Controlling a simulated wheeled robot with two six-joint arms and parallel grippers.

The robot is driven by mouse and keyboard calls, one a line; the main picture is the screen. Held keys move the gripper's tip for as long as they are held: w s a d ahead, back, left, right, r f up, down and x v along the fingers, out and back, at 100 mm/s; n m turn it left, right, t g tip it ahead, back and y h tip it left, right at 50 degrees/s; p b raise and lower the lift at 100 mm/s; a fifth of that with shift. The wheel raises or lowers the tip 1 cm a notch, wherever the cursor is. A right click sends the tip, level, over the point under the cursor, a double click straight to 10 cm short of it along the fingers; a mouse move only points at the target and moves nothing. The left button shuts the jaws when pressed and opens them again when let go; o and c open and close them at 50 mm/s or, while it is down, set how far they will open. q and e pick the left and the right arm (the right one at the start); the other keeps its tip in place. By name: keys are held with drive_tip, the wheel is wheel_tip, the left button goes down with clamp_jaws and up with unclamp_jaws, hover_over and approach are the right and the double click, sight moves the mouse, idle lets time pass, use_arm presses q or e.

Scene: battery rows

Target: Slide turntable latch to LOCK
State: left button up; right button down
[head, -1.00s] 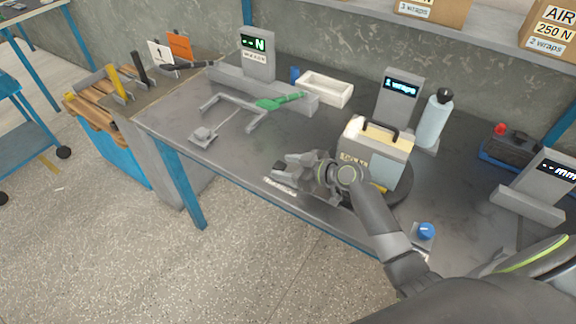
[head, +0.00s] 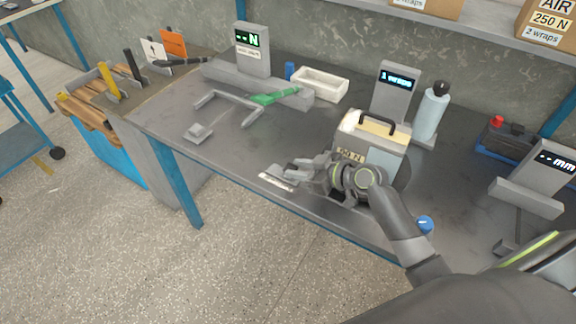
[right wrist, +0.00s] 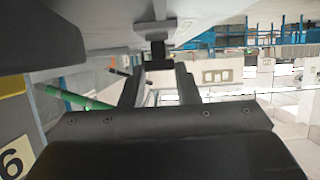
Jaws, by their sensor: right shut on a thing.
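The turntable (head: 403,180) is a dark round disc on the bench, mostly hidden under a cream and grey box (head: 385,158) with a dark handle and an "N" label. A small pale latch plate (head: 274,182) lies at the bench's front edge, left of the box. My right gripper (head: 291,173) is low over this plate, shut on the latch. The latch's moving part is mostly hidden by the fingers in the head view. In the right wrist view, a small dark block (right wrist: 158,56) shows near the two fingers (right wrist: 158,88). The LOCK marking is not readable. My left gripper is not in view.
A display post reading "1 wraps" (head: 396,90) and a spray bottle (head: 431,112) stand behind the box. A blue knob (head: 425,223) is right of my right forearm. A green-handled frame (head: 250,105) lies left; the bench between it and my gripper is clear.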

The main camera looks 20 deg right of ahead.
drive_tip(key=shift+s+d+f, duration=0.1)
drive_tip(key=c, duration=1.4)
unclamp_jaws()
drive_tip(key=o, duration=0.3)
drive_tip(key=shift+s+d, duration=0.15)
drive_tip(key=b+v, duration=0.2)
drive_tip(key=v, duration=1.5)
drive_tip(key=shift+s+d, duration=0.1)
